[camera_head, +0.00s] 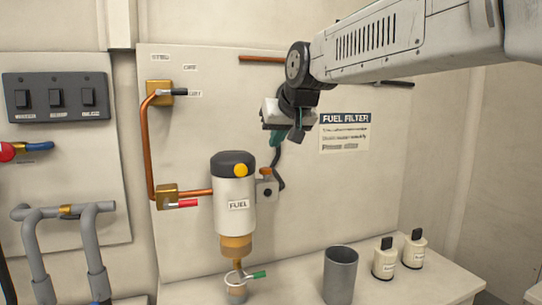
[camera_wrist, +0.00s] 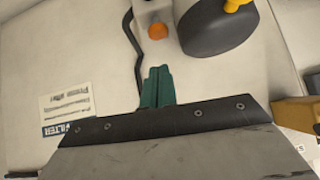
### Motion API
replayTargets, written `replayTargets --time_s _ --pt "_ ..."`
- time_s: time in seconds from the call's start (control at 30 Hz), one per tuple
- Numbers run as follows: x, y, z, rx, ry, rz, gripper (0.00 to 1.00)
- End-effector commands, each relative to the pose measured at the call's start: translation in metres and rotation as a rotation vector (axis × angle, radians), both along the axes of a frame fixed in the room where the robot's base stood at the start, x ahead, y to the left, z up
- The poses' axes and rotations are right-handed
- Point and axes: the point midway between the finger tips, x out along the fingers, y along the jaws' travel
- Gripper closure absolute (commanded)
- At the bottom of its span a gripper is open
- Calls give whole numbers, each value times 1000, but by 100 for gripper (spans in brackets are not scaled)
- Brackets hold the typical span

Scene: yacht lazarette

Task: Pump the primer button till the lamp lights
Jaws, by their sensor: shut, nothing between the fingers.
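The fuel filter (camera_head: 235,205) is a white canister with a dark cap, labelled FUEL, on the back panel. A yellow round knob (camera_head: 241,170) is on the front of its cap; it shows at the top edge of the wrist view (camera_wrist: 235,4). A small grey block beside the canister carries an orange button (camera_head: 265,171), also in the wrist view (camera_wrist: 157,31). I cannot tell for sure which is the primer button or which is the lamp. My gripper (camera_head: 275,139), with teal fingertips (camera_wrist: 157,72), is shut and empty, above the orange button and apart from it.
A grey cup (camera_head: 340,275) and two small white bottles (camera_head: 384,260) stand on the bench at right. A copper pipe (camera_head: 148,150) with valves runs left of the filter. A black hose (camera_head: 279,170) runs behind the block.

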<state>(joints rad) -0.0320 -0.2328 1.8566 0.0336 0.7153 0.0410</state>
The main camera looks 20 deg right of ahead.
Motion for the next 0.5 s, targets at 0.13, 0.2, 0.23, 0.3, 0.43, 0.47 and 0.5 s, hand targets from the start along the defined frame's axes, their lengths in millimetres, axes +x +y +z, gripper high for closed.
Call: replayTargets --time_s 0.13,0.2,0.23,0.3,0.43,0.47,0.5 --pt "-21 -1 20 0 -2 0 100" --pt "-27 -2 26 0 -2 0 100" --pt "-29 -2 29 0 -2 0 100" --pt "-33 -2 32 0 -1 0 100" --pt "-36 -2 35 0 -1 0 100" --pt "-36 -2 35 0 0 0 100" --pt "-36 -2 35 0 0 0 100"
